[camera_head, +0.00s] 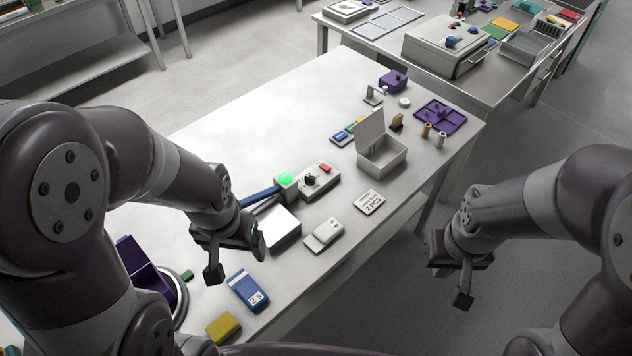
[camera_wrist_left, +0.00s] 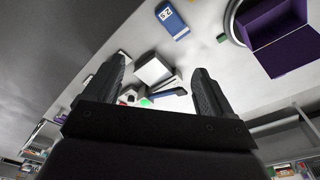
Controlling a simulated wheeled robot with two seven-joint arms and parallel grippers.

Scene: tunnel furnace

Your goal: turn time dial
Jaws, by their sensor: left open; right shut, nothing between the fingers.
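A small beige control box (camera_head: 322,184) stands on the white table, with a black dial (camera_head: 309,180), a red button (camera_head: 325,168) and a lit green dome (camera_head: 285,178) at its left end. I cannot read the dial's setting. My left gripper (camera_head: 238,260) is open and empty above the table, to the lower left of the box and apart from it. In the left wrist view the green dome (camera_wrist_left: 146,102) shows small between the open fingers (camera_wrist_left: 157,75). My right gripper (camera_head: 450,276) is shut and empty, beyond the table's right edge.
A blue bar (camera_head: 260,196) and a white-topped block (camera_head: 275,228) lie between my left gripper and the box. A blue card box (camera_head: 246,289), a purple holder (camera_head: 140,262) and a yellow block (camera_head: 223,327) are nearer. An open beige box (camera_head: 382,158) stands farther back.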

